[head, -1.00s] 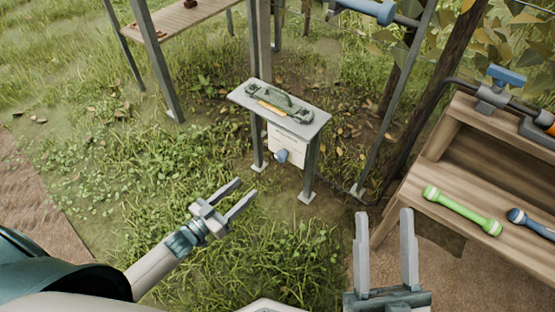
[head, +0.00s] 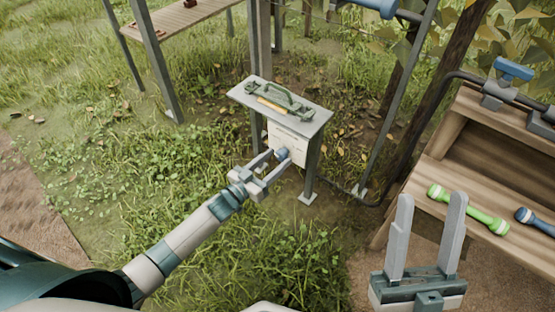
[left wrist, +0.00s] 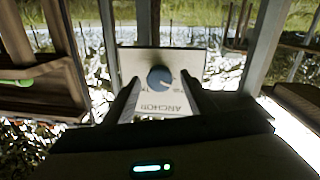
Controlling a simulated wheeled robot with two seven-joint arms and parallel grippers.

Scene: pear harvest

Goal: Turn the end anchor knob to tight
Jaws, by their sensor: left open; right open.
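The end anchor knob is a small blue-grey knob (head: 282,154) on a white panel (head: 288,138) under a small grey table. In the left wrist view the round blue knob (left wrist: 160,79) sits on the white panel marked "ANCHOR", whose lettering appears upside down. My left gripper (head: 276,160) is open, with its fingers pointing at the panel and one on each side of the knob. In the left wrist view its fingers (left wrist: 161,95) are apart; I cannot tell whether they touch the knob. My right gripper (head: 430,205) is open and empty at the lower right.
The grey table (head: 312,122) carries a green handled tool (head: 280,99) with a yellow part. At right, a wooden bench (head: 440,172) holds a green dumbbell-shaped object (head: 466,209) and a blue one (head: 535,222). Metal posts stand around. Grass in front is clear.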

